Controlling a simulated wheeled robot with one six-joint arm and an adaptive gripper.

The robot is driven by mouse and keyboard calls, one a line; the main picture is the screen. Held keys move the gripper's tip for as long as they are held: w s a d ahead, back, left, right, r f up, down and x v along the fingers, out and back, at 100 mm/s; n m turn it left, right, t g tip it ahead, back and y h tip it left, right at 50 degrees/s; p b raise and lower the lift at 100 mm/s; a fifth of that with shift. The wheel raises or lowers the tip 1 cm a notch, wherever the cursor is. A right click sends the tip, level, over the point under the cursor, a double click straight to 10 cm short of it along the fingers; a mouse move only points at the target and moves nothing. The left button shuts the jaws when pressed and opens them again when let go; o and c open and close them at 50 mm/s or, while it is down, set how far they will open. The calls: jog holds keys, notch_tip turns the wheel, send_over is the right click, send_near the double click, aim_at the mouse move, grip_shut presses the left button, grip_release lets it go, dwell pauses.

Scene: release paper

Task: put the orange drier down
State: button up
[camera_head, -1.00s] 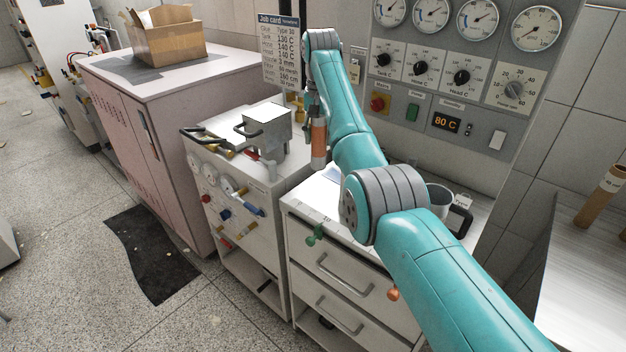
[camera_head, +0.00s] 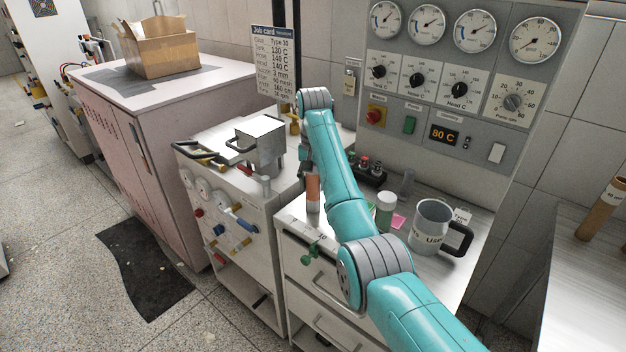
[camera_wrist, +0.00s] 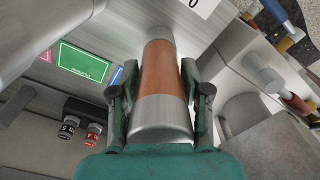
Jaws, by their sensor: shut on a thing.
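The orange drier is a cylinder with an orange-brown middle and grey metal ends. In the wrist view the drier (camera_wrist: 158,68) stands between the two fingers of my gripper (camera_wrist: 160,92), which is shut on it. In the head view the drier (camera_head: 313,188) hangs upright below my wrist, at the left edge of the white drawer cabinet's top (camera_head: 300,219). Whether its lower end touches the top I cannot tell. My arm hides part of the cabinet top.
A large grey mug (camera_head: 431,226), a green-white jar (camera_head: 385,211) and a pink note (camera_head: 399,221) are on the cabinet top to the right. A dark rack (camera_head: 369,174) is behind. A metal box (camera_head: 261,145) stands on the cart at left.

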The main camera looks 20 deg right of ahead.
jog(key=o, duration=1.4)
jog(key=shift+c, duration=0.2)
